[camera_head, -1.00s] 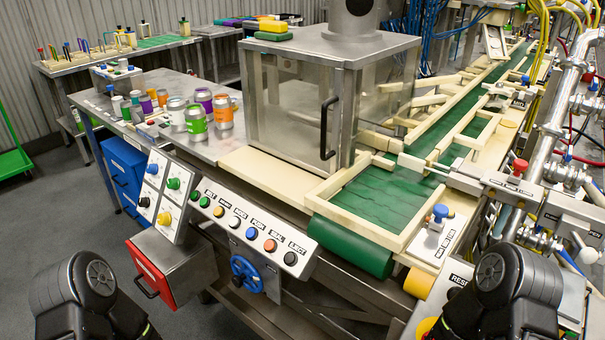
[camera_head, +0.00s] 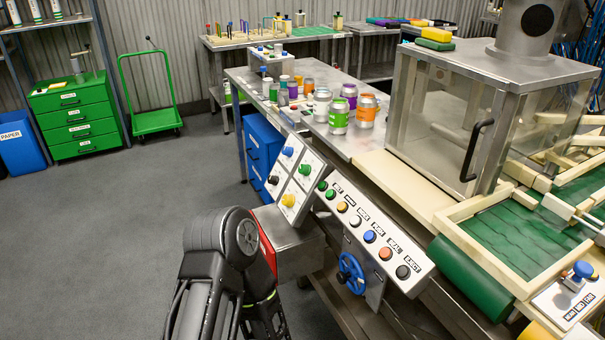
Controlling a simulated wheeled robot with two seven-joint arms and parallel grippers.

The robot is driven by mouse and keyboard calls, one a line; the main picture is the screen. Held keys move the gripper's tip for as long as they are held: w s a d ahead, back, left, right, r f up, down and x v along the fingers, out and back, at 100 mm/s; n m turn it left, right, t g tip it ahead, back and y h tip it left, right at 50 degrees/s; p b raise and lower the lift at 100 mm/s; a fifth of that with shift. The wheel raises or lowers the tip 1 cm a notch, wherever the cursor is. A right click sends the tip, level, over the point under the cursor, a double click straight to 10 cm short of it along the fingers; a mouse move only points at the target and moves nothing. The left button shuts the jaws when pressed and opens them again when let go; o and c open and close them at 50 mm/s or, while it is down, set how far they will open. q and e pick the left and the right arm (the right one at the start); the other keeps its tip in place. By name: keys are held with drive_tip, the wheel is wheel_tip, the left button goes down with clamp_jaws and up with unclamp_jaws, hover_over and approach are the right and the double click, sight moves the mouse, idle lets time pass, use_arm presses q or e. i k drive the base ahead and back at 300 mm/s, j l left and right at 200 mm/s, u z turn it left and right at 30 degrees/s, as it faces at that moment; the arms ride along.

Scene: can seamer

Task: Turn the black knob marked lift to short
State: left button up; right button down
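The black knob (camera_head: 273,180) sits on the lower left plate of a tilted white knob panel at the front left end of the steel table. Its marking is too small to read, and so is its setting. A blue knob (camera_head: 288,151), a green knob (camera_head: 305,169) and a yellow knob (camera_head: 288,200) share the panel. My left arm shows at the bottom, in front of and below the panel, apart from the knob. My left gripper cannot be seen. My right arm and gripper are out of the picture.
A sloped button panel (camera_head: 372,232) and a blue handwheel (camera_head: 351,272) lie right of the knobs. A grey box with a red front (camera_head: 267,250) juts out below them. Cans stand on the steel table (camera_head: 262,89). Open floor (camera_head: 110,230) lies to the left.

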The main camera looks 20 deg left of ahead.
sight(274, 180)
drive_tip(key=i+j+z, duration=0.2)
drive_tip(key=j, duration=0.45)
drive_tip(key=i+j+z, duration=0.2)
drive_tip(key=j, duration=0.45)
drive_tip(key=j+z, duration=0.15)
drive_tip(key=j, duration=0.5)
drive_tip(key=i+j+z, duration=0.2)
drive_tip(key=j, duration=0.5)
drive_tip(key=k, duration=0.1)
